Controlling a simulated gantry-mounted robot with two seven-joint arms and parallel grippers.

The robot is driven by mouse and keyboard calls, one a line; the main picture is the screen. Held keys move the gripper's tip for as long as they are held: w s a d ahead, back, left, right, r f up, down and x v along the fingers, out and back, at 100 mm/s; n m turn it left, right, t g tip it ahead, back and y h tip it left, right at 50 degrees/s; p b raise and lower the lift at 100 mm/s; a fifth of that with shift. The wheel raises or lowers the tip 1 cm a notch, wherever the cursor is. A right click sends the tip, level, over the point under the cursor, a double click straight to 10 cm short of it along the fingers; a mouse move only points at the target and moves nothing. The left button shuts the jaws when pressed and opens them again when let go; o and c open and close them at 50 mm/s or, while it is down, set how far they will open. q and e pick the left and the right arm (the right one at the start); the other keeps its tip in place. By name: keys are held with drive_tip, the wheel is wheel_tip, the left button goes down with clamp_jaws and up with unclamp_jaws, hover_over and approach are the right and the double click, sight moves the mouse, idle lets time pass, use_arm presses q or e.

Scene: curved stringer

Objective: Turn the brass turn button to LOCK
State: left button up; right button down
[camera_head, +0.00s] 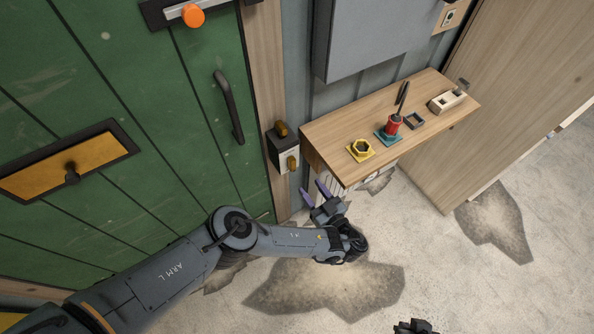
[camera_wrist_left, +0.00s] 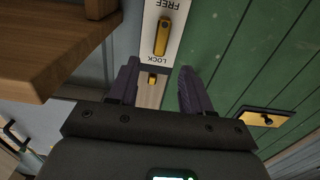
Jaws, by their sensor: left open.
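The brass turn button (camera_head: 292,163) is on a white plate on the dark box beside the green door. In the left wrist view the brass turn button (camera_wrist_left: 162,37) lies lengthwise along the plate (camera_wrist_left: 177,52), between the words FREE and LOCK. My left gripper (camera_head: 312,188) is open and empty, below and to the right of the button. In the left wrist view its two purple fingers (camera_wrist_left: 160,70) are apart, with the LOCK end of the plate just beyond their tips. A dark piece at the bottom edge (camera_head: 415,327) may be my right gripper; its jaws cannot be made out.
The green door (camera_head: 180,130) has a dark handle (camera_head: 228,105). A grey cabinet (camera_head: 370,35) hangs above the shelf.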

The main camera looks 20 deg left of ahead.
sight(294, 166)
use_arm(q)
drive_tip(key=b+x, duration=0.1)
drive_tip(key=x, duration=0.8)
drive_tip(key=shift+a, duration=0.2)
clamp_jaws()
